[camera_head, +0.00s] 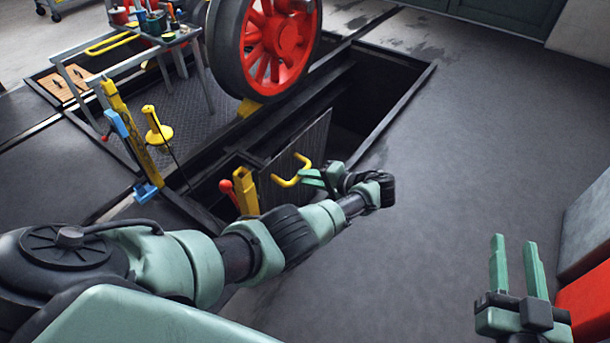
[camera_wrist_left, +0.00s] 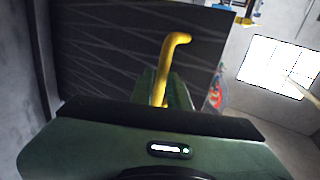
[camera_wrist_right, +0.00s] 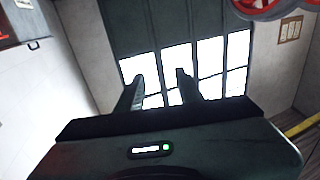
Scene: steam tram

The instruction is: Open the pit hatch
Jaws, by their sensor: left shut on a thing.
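The pit hatch (camera_head: 305,145) is a dark grey ribbed panel standing steeply tilted at the near end of the open pit (camera_head: 372,92). It fills the upper left of the left wrist view (camera_wrist_left: 110,50). A yellow handle (camera_head: 291,181) sticks out from its face and also shows in the left wrist view (camera_wrist_left: 173,52). My left gripper (camera_head: 308,178) is shut on the handle; the fingers partly hide it. My right gripper (camera_head: 515,255) is open and empty, above the floor at the lower right, well away from the hatch.
A red-spoked wheel (camera_head: 275,50) stands beside the pit. A yellow post with a red-knobbed lever (camera_head: 246,190) is just left of the hatch. A tool table (camera_head: 130,62) and a yellow-blue stand (camera_head: 130,130) are further left. The floor right of the pit (camera_head: 480,130) is clear.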

